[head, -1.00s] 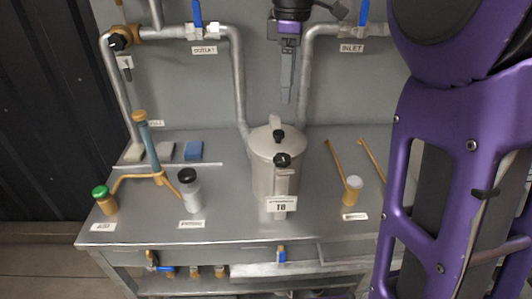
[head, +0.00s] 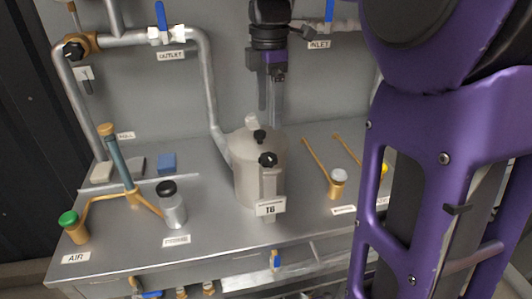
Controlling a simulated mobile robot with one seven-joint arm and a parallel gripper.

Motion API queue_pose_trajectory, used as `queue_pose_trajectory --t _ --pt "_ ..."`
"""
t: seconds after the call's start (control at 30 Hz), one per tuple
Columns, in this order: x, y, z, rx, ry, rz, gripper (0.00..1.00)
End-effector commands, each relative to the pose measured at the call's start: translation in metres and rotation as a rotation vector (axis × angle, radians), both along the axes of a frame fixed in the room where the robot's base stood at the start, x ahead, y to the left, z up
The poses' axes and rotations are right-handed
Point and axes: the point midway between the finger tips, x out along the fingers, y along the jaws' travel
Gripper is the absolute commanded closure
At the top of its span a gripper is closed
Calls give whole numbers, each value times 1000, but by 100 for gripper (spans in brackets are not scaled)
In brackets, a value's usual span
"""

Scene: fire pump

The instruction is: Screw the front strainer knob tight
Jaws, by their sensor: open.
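The strainer (head: 246,180) is a silver pot standing upright on the grey bench, with a label reading 16 or T6 low on its front. Its front knob (head: 267,160) is black and lobed, on the upper front side facing me. A second black knob (head: 260,136) sits on the lid. My gripper (head: 269,116) points down above and behind the strainer, with two grey fingers apart and nothing between them. It touches neither knob. How far the front knob is screwed in cannot be told.
Left on the bench are a teal-and-gold stand (head: 122,165), a green-capped AIR fitting (head: 72,226), a black-capped jar (head: 172,205) and a blue block (head: 166,162). Right is a white-capped brass fitting (head: 338,182). The outlet pipe (head: 208,90) runs behind. My arm covers the right side.

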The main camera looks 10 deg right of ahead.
Motion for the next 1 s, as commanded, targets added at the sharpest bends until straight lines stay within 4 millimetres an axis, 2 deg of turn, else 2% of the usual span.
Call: queue_pose_trajectory --t 0.03,0.2,0.4,0.5,0.7,0.97,1.0 --pt "0 0 -15 0 3 -1 16" --pt "-1 0 -53 -1 4 -2 16" --pt "-1 0 -90 1 3 -2 16" --pt "0 0 -103 1 2 -2 16" --pt "0 0 -114 0 0 -1 16" --pt "0 0 -115 0 0 -1 16" --pt "0 0 -115 0 0 -1 22"
